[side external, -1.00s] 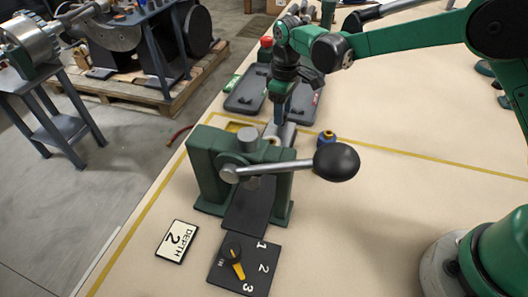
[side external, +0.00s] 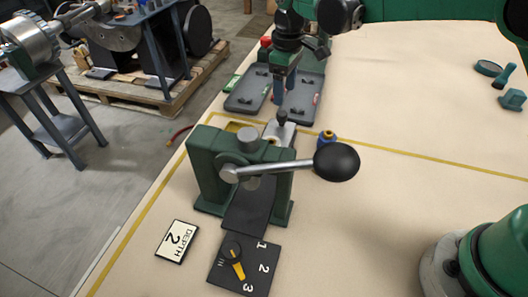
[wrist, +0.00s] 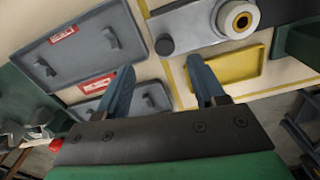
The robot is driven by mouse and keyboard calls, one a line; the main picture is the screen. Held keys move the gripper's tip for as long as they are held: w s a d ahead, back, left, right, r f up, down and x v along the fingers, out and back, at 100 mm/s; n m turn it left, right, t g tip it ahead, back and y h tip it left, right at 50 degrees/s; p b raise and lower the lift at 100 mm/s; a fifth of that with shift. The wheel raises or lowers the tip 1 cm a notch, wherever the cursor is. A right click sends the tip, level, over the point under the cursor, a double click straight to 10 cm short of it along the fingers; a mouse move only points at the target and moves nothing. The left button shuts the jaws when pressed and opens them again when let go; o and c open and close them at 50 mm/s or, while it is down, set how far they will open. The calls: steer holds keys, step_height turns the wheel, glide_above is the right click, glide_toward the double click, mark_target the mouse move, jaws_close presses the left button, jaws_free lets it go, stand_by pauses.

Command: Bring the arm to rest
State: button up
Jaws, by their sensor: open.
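My gripper (side external: 278,97) is above the grey trays behind the press, pointing down. In the wrist view its two blue fingers (wrist: 163,82) are wide apart with nothing between them. The green press (side external: 207,165) stands at the table's left part, its lever ending in a black ball knob (side external: 337,161). A dial plate (side external: 262,268) marked 1, 2, 3 lies in front, its yellow pointer toward the 3. A card (side external: 176,241) beside it reads DEPTH 2.
Grey trays (wrist: 82,42) hold small grey parts. A yellow tray (wrist: 232,68) and a pale cylinder with a brass centre (wrist: 237,18) lie near the fingers. A blue-and-yellow piece (side external: 326,141) stands right of the press. Teal pieces (side external: 512,99) lie far right. The table's middle right is clear.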

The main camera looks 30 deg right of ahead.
steer(key=shift+s+d+r, duration=0.1)
steer(key=shift+s+r, duration=0.1)
steer(key=shift+r, duration=0.1)
steer(key=s+d+r+m+t, duration=0.3)
steer(key=s+d+r, duration=0.1)
steer(key=s+r, duration=0.25)
steer(key=s+d+f+m+t, duration=0.2)
steer(key=s+d+m+t, duration=0.1)
steer(key=s, duration=0.6)
steer(key=shift+s+m+t, duration=0.35)
steer(key=shift+m+t, duration=0.25)
